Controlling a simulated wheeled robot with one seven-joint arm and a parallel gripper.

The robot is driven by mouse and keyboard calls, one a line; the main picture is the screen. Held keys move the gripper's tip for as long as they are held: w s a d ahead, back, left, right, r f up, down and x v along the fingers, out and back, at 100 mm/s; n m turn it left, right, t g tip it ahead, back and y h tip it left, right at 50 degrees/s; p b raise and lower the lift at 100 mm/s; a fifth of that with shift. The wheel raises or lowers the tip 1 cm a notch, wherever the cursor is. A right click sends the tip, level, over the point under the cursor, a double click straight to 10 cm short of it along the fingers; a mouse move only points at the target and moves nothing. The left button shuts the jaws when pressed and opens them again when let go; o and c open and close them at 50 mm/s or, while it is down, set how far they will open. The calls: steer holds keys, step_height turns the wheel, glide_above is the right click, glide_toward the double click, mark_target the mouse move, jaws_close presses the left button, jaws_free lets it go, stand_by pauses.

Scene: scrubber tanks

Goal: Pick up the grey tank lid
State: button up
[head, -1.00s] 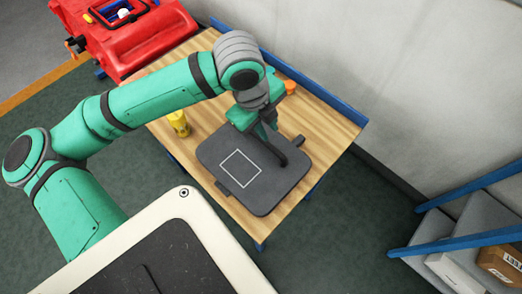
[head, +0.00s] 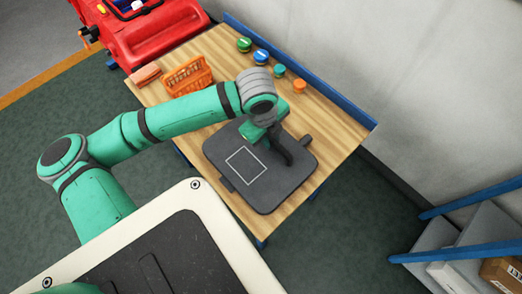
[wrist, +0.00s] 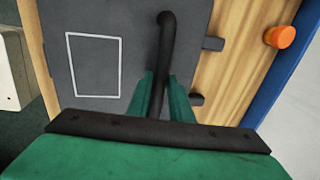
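The grey tank lid (head: 285,183) is a flat dark slab with rounded corners, a white rectangle outline and small side tabs. It appears to lie flat on the wooden table. Its black bar handle (head: 281,148) rises from the top and also shows in the wrist view (wrist: 165,45). My gripper (wrist: 160,85) has its green fingers close on both sides of the handle, with no clear gap, so it looks shut on it. In the head view my gripper (head: 268,130) is over the lid's far part. The fingertips are partly hidden.
The wooden table (head: 335,132) has a blue rear rail (head: 300,70). A blue-framed shelf (head: 470,240) with boxes is at right.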

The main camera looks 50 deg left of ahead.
steer(key=shift+f, duration=0.45)
jaws_close()
